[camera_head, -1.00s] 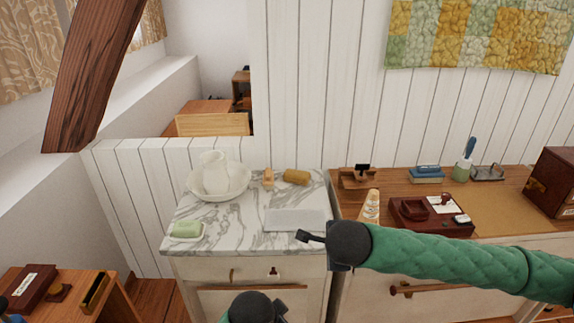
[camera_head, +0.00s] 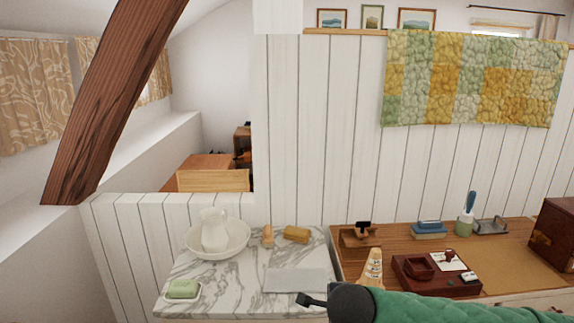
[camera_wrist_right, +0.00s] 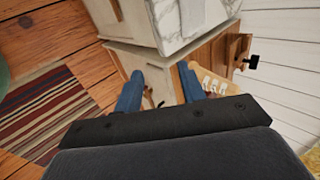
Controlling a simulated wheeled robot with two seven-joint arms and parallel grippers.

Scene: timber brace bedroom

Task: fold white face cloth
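The white face cloth (camera_head: 295,280) lies flat as a pale rectangle on the marble top (camera_head: 225,285), toward its front right. My right gripper (camera_head: 312,300) appears just in front of the cloth's right part in the head view, and I cannot tell its height or whether it touches. In the right wrist view, the blue fingers of my right gripper (camera_wrist_right: 160,86) stand apart with nothing visible between them. I cannot make out the cloth clearly there. My left gripper is out of view.
A white pitcher (camera_head: 214,229) stands in a basin (camera_head: 233,245) at the back left. A green soap (camera_head: 183,288) sits on a dish at the front left. A tan roll (camera_head: 296,234) lies behind the cloth. The wooden desk (camera_head: 505,240) at right holds several items.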

